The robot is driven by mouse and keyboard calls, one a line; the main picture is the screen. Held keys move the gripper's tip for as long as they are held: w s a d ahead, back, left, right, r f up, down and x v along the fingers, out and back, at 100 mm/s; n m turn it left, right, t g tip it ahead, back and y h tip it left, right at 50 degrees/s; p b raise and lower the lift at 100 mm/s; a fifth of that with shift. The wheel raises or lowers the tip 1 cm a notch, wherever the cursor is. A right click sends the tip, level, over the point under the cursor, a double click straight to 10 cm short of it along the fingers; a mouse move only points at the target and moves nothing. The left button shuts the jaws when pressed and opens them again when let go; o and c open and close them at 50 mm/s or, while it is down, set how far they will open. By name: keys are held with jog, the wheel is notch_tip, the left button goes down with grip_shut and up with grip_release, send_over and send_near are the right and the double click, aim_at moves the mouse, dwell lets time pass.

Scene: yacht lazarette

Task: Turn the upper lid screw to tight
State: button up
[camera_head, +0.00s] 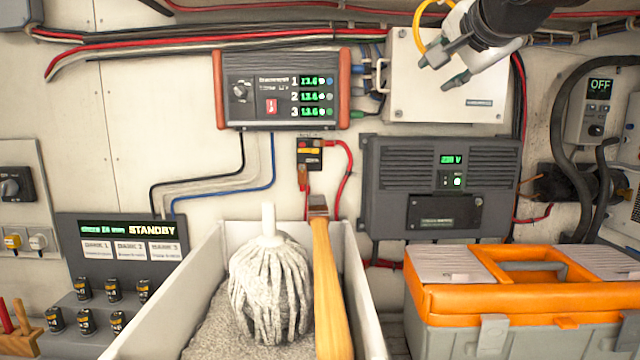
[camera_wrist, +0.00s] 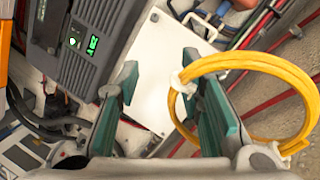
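A white box with a flat lid (camera_head: 445,90) is mounted on the wall at the upper right of the head view. The same lid shows between my fingers in the wrist view (camera_wrist: 162,75). A small dark dot (camera_wrist: 155,17) near the lid's edge in the wrist view may be a screw; I cannot tell which screw it is or how tight. My gripper (camera_head: 446,69) is in front of the lid, its fingers pointing down and left in the head view.
A yellow loop (camera_wrist: 287,68) sits beside the right finger in the wrist view. A grey 230 V unit (camera_head: 440,180) is below the box, a red-edged charger (camera_head: 281,88) left. An orange toolbox (camera_head: 520,290) and white bin (camera_head: 172,295) with a mop stand in front. Cables run along the top.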

jog(key=s+f+n+g, duration=0.4)
jog(key=s+f+n, duration=0.2)
jog(key=s+f, duration=0.8)
jog(key=s+a+f+n+g, duration=0.1)
jog(key=s+f+n+g, duration=0.4)
jog(key=s+f, duration=1)
notch_tip(320, 180, down, 4)
jog(key=shift+a+f+n, duration=0.1)
jog(key=shift+a+n, duration=0.2)
jog(key=shift+n, duration=0.1)
jog(key=shift+w, duration=0.1)
